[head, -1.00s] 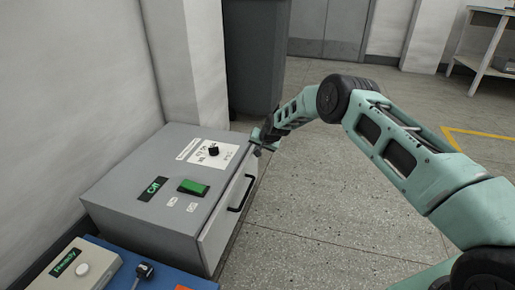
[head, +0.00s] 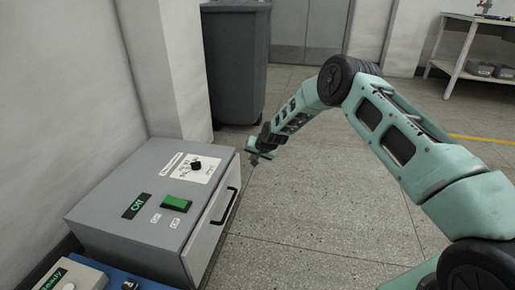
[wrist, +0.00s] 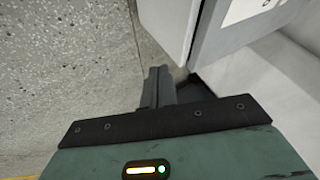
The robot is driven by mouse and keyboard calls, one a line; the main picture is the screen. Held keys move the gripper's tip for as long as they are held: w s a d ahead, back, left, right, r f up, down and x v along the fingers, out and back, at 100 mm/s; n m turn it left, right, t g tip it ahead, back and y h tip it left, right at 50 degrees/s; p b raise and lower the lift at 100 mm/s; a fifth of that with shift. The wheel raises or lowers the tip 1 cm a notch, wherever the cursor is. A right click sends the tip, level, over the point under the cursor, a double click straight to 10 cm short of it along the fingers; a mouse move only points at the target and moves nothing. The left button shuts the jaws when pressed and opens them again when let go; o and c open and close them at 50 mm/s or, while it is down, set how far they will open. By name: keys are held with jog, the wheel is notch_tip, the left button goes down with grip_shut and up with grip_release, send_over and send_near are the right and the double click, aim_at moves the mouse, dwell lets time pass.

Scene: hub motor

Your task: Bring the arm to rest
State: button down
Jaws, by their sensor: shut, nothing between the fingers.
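My gripper (head: 256,158) is at the end of my green arm in the head view, just past the far right corner of a grey box (head: 112,193). It hangs over the floor, apart from the box. In the wrist view my gripper's fingers (wrist: 158,86) are together with nothing between them.
A dark grey bin (head: 237,70) stands behind the box by the wall. A white device (head: 68,277) and a blue one (head: 120,283) are at the lower left. A shelf table (head: 475,50) is at the far right. The speckled floor (head: 300,225) is clear.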

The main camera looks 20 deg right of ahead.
jog(key=shift+p+v, duration=0.55)
jog(key=shift+v, duration=1.3)
jog(key=s+a+r+n+g+y+p, duration=0.15)
jog(key=s+a+r+n+g, duration=0.35)
jog(key=s+a+r, duration=1.4)
jog(key=s+d+r+n+g+h+p, duration=0.1)
jog(key=s+d+r+n, duration=0.2)
jog(key=s, duration=0.9)
jog(key=s+d+r+n+h+p, duration=0.15)
jog(key=s+r, duration=0.25)
jog(key=s, duration=0.7)
jog(key=s+d+r+n+g+h+p, duration=0.1)
jog(key=s+r+n, duration=0.3)
jog(key=s, duration=0.8)
notch_tip(320, 180, up, 37)
jog(key=p, duration=3.7)
jog(key=shift+w+a+f, duration=0.2)
jog(key=shift+m, duration=0.25)
